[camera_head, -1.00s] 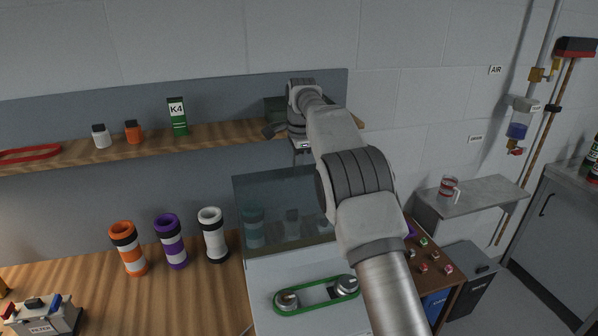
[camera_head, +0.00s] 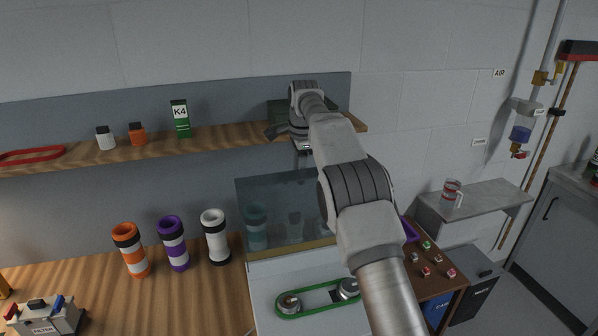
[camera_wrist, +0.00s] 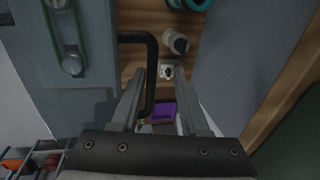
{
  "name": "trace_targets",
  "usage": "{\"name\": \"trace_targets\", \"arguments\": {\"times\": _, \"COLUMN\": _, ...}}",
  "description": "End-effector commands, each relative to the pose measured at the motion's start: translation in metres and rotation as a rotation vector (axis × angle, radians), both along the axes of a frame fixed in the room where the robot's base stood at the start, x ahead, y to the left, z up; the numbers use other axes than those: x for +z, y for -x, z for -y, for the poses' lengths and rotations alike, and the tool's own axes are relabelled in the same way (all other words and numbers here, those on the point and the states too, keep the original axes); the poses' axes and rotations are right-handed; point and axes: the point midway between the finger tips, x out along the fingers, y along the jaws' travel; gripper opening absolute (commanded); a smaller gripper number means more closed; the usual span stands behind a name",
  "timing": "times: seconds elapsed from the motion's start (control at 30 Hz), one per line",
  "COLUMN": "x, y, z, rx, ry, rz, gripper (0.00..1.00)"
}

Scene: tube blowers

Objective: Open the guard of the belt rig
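The belt rig (camera_head: 264,304) is a pale box with a green belt (camera_head: 318,309) around two pulleys; the belt also shows at upper left in the wrist view (camera_wrist: 84,35). Its clear, tinted guard (camera_head: 270,205) stands roughly upright at the back of the rig, partly behind my arm. A black bent handle (camera_wrist: 152,60) shows in the wrist view. My gripper (camera_wrist: 162,76) is open, its fingers apart with the handle bar between them, nearer the left finger. I cannot tell whether they touch. In the head view my gripper is mostly hidden behind the arm.
A wooden shelf (camera_head: 225,134) with small bottles and a green K4 box (camera_head: 181,119) runs behind. Orange, purple and white tubes (camera_head: 215,237) stand on the bench left of the rig. A purple item (camera_wrist: 161,112) lies below the fingers.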

Motion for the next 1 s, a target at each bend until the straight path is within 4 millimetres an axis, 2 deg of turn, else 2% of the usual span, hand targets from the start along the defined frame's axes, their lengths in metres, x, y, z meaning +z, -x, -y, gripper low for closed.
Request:
{"name": "trace_targets", "arguments": {"times": 0.27, "x": 0.002, "y": 0.001, "z": 0.0, "rx": 0.0, "ry": 0.001, "rz": -0.003, "gripper": 0.45}}
{"name": "trace_targets", "arguments": {"times": 0.37, "x": 0.013, "y": 0.003, "z": 0.001, "rx": 0.0, "ry": 0.0, "rz": -0.001, "gripper": 0.45}}
{"name": "trace_targets", "arguments": {"times": 0.6, "x": 0.052, "y": 0.01, "z": 0.003, "rx": 0.0, "ry": 0.0, "rz": 0.0, "gripper": 0.45}}
{"name": "trace_targets", "arguments": {"times": 1.0, "x": 0.071, "y": 0.014, "z": 0.005, "rx": -0.001, "ry": 0.001, "rz": -0.001, "gripper": 0.45}}
